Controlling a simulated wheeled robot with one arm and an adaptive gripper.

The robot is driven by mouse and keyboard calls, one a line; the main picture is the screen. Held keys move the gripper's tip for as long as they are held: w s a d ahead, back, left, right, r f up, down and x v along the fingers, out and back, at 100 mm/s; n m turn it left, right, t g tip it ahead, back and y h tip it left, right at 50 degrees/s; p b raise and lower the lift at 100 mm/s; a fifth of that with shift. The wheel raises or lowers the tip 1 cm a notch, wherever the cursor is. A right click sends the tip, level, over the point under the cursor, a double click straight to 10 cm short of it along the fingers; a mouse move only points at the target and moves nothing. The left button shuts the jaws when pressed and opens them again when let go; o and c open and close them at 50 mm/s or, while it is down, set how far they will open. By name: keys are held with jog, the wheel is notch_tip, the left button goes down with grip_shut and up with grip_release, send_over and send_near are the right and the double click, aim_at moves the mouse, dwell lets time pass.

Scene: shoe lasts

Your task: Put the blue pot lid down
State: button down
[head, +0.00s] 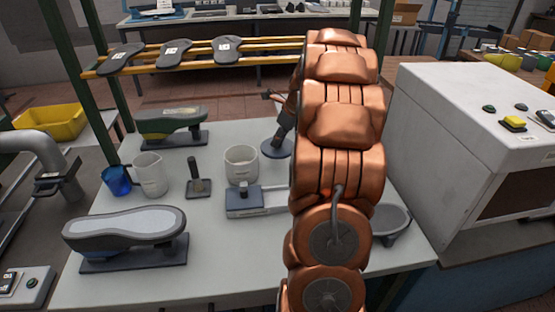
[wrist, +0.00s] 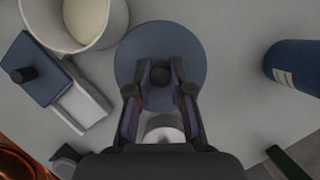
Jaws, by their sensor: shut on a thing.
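The blue pot lid (wrist: 160,40) is a flat round disc with a dark knob in its middle. In the wrist view my gripper (wrist: 160,90) has its two fingers closed on that knob. In the head view the lid (head: 273,150) shows under my gripper (head: 282,134), level and low over the back middle of the white table. I cannot tell whether its underside touches the table. My arm hides part of the area to its right.
A white pot (head: 241,168) stands just left of the lid, with a blue block with a pale slide (head: 245,202) nearer. A white mug (head: 150,176), blue cup (head: 116,181) and shoe forms stand left. A grey bowl (head: 390,224) sits right. A dark blue cylinder (wrist: 293,66) lies right in the wrist view.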

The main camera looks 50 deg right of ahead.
aim_at(275, 164)
jog(key=shift+f+p, duration=0.55)
jog(key=shift+f, duration=3.1)
jog(key=c, duration=1)
grip_release()
jog(key=shift+f, duration=0.1)
jog(key=shift+c, duration=0.2)
